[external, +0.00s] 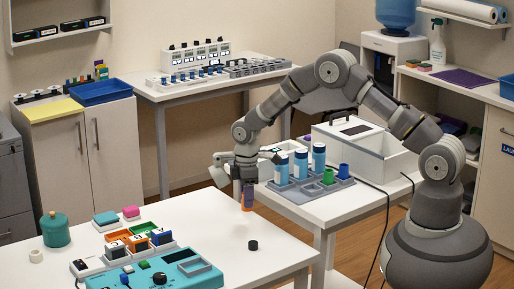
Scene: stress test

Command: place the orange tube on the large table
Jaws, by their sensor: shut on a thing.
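An orange tube (247,203) hangs upright below my gripper (245,185), which is shut on it. The tube's upper part is hidden by the gripper. Its lower end is above the right part of the large white table (190,215) in the foreground, near that table's far right edge. I cannot tell whether the tube's end touches the tabletop.
A small black cap (253,246) lies on the large table near the tube. A teal device (165,270), colored bins (140,238) and a green jar (55,230) stand further left. A grey rack (310,188) with blue tubes stands on the table behind.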

